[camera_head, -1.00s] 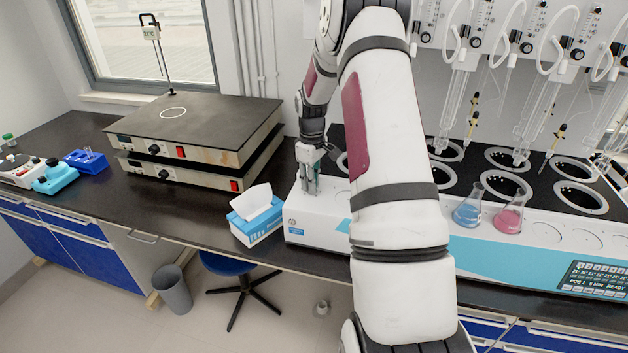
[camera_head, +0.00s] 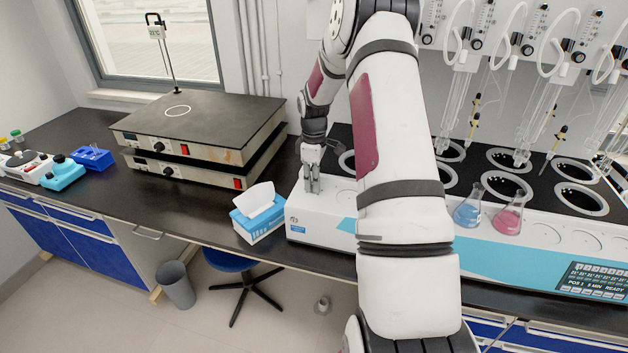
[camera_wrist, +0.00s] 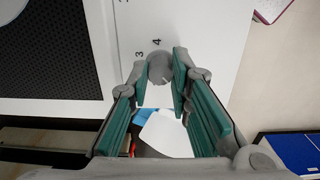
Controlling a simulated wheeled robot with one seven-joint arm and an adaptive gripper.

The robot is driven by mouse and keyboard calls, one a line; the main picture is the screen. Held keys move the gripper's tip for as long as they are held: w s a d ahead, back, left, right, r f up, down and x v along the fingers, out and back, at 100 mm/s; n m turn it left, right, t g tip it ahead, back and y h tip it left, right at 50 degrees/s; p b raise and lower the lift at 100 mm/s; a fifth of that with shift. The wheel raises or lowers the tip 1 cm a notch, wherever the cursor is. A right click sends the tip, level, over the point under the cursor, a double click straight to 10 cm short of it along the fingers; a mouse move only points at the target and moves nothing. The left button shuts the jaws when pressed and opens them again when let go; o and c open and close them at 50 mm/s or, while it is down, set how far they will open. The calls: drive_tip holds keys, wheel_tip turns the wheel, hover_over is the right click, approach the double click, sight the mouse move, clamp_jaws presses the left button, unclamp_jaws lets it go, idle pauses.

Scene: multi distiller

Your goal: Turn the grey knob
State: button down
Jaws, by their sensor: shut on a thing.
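The grey knob (camera_wrist: 160,66) is round and carries a short white pointer mark, which points toward the lower right in the wrist view. It sits on the white panel of the distiller (camera_wrist: 205,30), near the printed numbers 3 and 4. My gripper (camera_wrist: 161,76) has its green-padded fingertips on either side of the knob and is shut on it. In the head view my gripper (camera_head: 312,190) points down at the left end of the white distiller (camera_head: 325,230). The fingers hide the knob there.
A blue tissue box (camera_head: 258,222) stands just left of the distiller. Stacked hot plates (camera_head: 195,150) are farther left. A blue flask (camera_head: 467,212) and a pink flask (camera_head: 508,220) stand on the distiller to the right of my arm.

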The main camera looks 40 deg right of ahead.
drive_tip(key=shift+w, duration=0.1)
drive_tip(key=c, duration=1.7)
unclamp_jaws()
drive_tip(key=shift+r, duration=0.1)
wheel_tip(320, 180, up, 12)
drive_tip(key=shift+f, duration=0.1)
